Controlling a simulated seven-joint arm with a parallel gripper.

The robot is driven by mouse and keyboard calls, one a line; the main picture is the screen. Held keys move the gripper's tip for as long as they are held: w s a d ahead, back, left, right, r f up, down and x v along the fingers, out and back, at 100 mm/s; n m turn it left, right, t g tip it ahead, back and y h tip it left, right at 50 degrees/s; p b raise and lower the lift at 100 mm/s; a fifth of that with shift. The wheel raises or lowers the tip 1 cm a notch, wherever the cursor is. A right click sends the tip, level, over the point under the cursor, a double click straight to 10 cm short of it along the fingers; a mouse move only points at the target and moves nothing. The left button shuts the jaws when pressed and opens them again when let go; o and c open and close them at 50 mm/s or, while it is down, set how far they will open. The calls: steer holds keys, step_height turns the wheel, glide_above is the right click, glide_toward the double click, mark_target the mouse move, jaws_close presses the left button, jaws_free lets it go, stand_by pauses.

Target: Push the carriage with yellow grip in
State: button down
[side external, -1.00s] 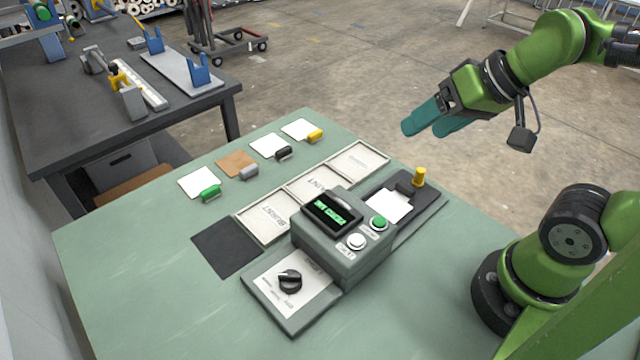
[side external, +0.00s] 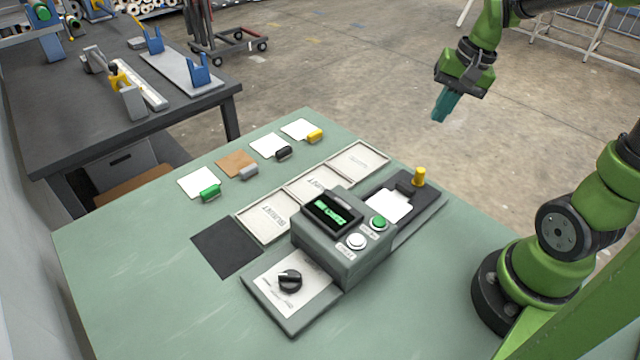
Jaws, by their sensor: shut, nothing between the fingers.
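The carriage (side external: 405,187) sits on the dark track at the right end of the grey press (side external: 345,245), outside the press housing. Its yellow grip (side external: 419,177) stands upright at the far end of the track. A white sheet (side external: 390,206) lies on the track between the carriage and the housing. My gripper (side external: 440,116) is shut and empty, with its teal fingers pointing down. It is in the air above and beyond the yellow grip, apart from it.
The press has a lit green display (side external: 326,210), a green button (side external: 379,222), a white button (side external: 356,241) and a black knob (side external: 290,281). Labelled trays (side external: 358,160) lie behind it. Several sheets with coloured clips, one green (side external: 210,193), lie farther back. The front left tabletop is clear.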

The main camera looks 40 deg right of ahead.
steer(key=d+f+m+g+y, duration=0.35)
steer(key=d+m, duration=0.35)
steer(key=d, duration=0.3)
steer(key=shift+t+h, duration=0.25)
steer(key=shift+t, duration=0.2)
steer(key=x, duration=0.3)
steer(key=a+x, duration=0.1)
steer(key=x, duration=0.3)
steer(key=a+x, duration=0.1)
steer(key=x, duration=0.3)
steer(key=shift+w+a+r, duration=0.1)
steer(key=shift+w+r, duration=0.2)
steer(key=shift+w, duration=0.1)
steer(key=shift+a, duration=0.6)
